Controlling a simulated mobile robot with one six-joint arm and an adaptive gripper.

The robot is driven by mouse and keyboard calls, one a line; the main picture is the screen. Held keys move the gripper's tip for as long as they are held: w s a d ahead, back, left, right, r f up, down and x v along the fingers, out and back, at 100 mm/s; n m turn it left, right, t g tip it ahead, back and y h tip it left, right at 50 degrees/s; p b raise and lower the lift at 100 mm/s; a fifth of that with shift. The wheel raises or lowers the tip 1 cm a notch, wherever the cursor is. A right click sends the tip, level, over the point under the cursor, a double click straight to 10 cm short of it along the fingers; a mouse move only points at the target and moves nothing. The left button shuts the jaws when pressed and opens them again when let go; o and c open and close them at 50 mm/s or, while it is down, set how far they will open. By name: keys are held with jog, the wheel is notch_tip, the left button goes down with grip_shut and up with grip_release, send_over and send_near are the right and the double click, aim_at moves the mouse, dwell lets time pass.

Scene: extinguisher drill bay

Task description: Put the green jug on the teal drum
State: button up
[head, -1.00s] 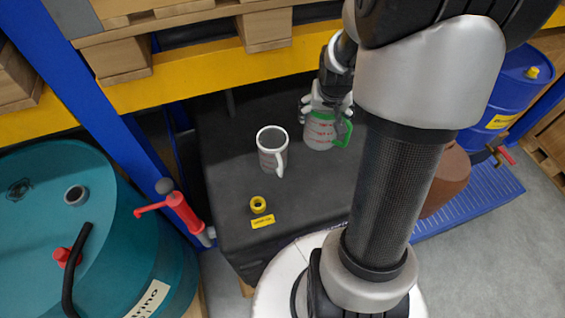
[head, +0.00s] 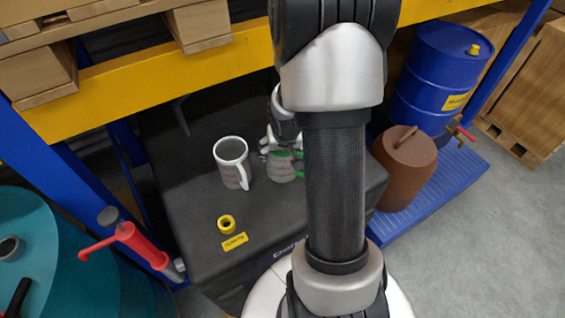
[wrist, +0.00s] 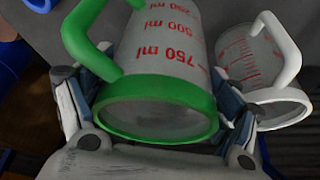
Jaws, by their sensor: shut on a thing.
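The green jug (wrist: 165,70), clear with a green rim and handle and red ml marks, is between the fingers of my gripper (wrist: 160,112) in the wrist view. My gripper is shut on it, with fingers on both sides just by the rim. In the head view the jug (head: 281,170) is over the black case, partly hidden by my arm. I cannot tell whether its base touches the case. The teal drum (head: 30,232) is at the lower left of the head view, cut off by the frame edge.
A white-rimmed jug (head: 231,165) stands close left of the green one on the black case (head: 192,210). A yellow ring (head: 226,224) lies in front. A red hand pump (head: 135,243) stands between case and teal drum. A brown jug (head: 404,170) and blue drum (head: 440,75) are right.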

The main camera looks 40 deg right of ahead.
jog(key=shift+f+b, duration=1.75)
jog(key=shift+f, duration=0.3)
jog(key=shift+f, duration=0.2)
jog(key=o, duration=1.1)
jog(key=shift+c, duration=0.2)
jog(key=shift+r, duration=0.1)
